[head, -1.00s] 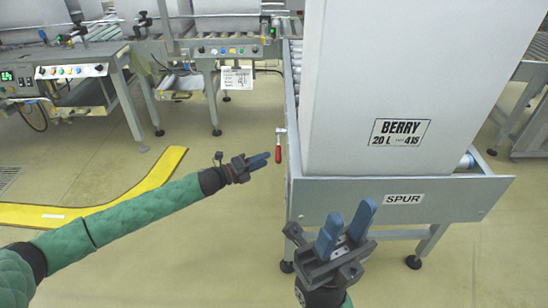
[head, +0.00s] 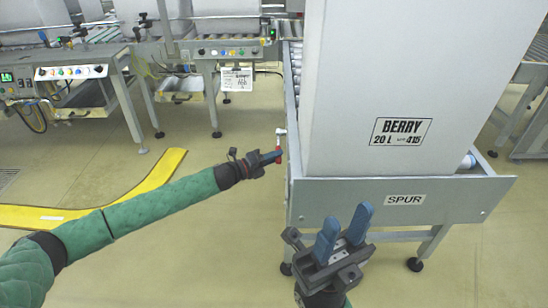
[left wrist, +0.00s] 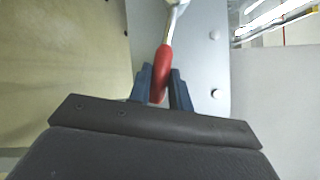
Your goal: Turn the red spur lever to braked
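The spur lever has a red grip (head: 279,150) on a pale metal stem, hanging at the left side of the spur conveyor (head: 345,200). In the left wrist view the red grip (left wrist: 164,65) lies between the two blue fingers, slightly tilted, with its stem running up out of the picture. My left gripper (head: 271,157) reaches the grip from the left; its fingers (left wrist: 162,85) are close together, apparently touching both sides of it. My right gripper (head: 342,232) is open and empty, in front of the conveyor's end plate.
A tall grey box (head: 400,80) labelled BERRY stands on the spur conveyor, above the SPUR sign (head: 405,200). A yellow floor strip (head: 120,205) lies at left. Other conveyors with control panels (head: 72,72) stand behind. The floor between is clear.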

